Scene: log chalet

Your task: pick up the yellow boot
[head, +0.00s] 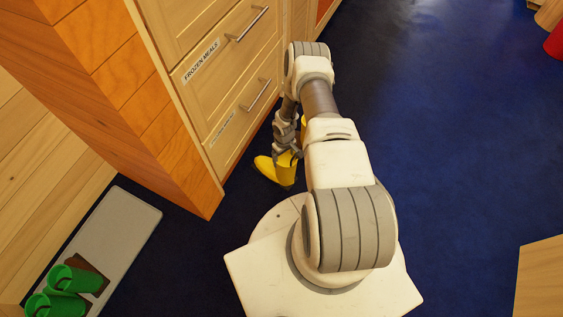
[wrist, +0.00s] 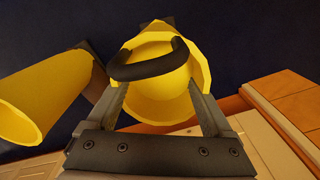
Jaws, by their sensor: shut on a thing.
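A yellow boot (wrist: 165,106) fills the middle of the wrist view, its round opening facing the camera. A dark curved band crosses the top of its opening. My gripper (wrist: 158,86) is shut on this boot, with one finger on each side of it. A second yellow boot (wrist: 38,102) is beside it at the left of the wrist view, outside the fingers. In the head view, a yellow boot (head: 272,169) shows below my gripper (head: 287,150), close to the drawer front. My arm hides much of the boots there, and I cannot tell whether the held one touches the floor.
A wooden cabinet with drawers (head: 225,85) stands close on the left of my arm. A grey mat (head: 125,222) with green boots (head: 68,282) lies at the lower left. A wooden piece (head: 542,280) is at the lower right edge.

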